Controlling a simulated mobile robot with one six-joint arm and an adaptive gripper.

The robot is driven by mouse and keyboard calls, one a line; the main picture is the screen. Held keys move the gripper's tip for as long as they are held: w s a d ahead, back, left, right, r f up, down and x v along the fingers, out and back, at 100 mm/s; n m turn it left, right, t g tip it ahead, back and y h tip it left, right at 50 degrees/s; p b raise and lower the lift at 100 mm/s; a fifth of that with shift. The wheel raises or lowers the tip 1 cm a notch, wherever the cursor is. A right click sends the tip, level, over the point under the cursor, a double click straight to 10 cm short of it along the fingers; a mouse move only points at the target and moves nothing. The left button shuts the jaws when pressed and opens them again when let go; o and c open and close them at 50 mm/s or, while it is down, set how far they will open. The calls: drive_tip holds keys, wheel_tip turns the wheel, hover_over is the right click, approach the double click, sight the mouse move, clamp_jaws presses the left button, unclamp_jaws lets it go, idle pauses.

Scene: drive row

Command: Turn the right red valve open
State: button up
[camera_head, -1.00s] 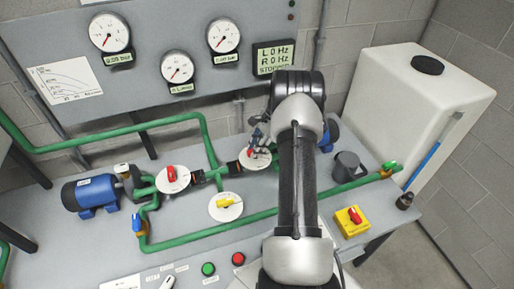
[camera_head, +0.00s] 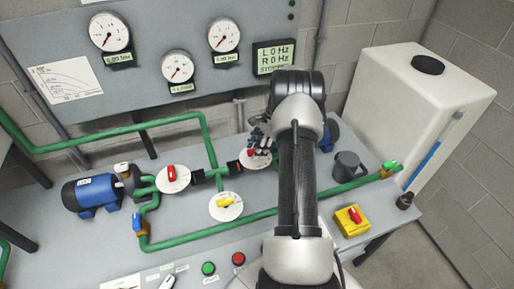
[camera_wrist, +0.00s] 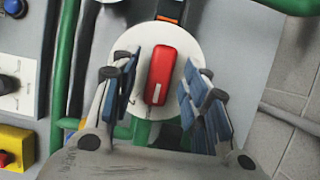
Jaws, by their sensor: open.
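The right red valve handle (camera_wrist: 160,76) sits on a round white dial plate (camera_wrist: 184,52) in the wrist view, with its long side roughly upright in the picture. My gripper (camera_wrist: 164,92) is open, with one blue-padded finger on each side of the handle and a gap to both. In the head view my gripper (camera_head: 258,138) is over the right valve's white plate (camera_head: 250,162) and hides most of the handle. The left red valve (camera_head: 171,174) is on its own white plate, apart from my gripper.
A yellow-handled valve (camera_head: 226,201) lies in front, between the red ones. Green pipes (camera_head: 215,230) run around the valves. A grey jug (camera_head: 347,166) and a yellow box with a red switch (camera_head: 351,220) stand to the right. Gauges (camera_head: 177,67) hang on the panel behind.

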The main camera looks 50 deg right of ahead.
drive_tip(key=v, duration=1.2)
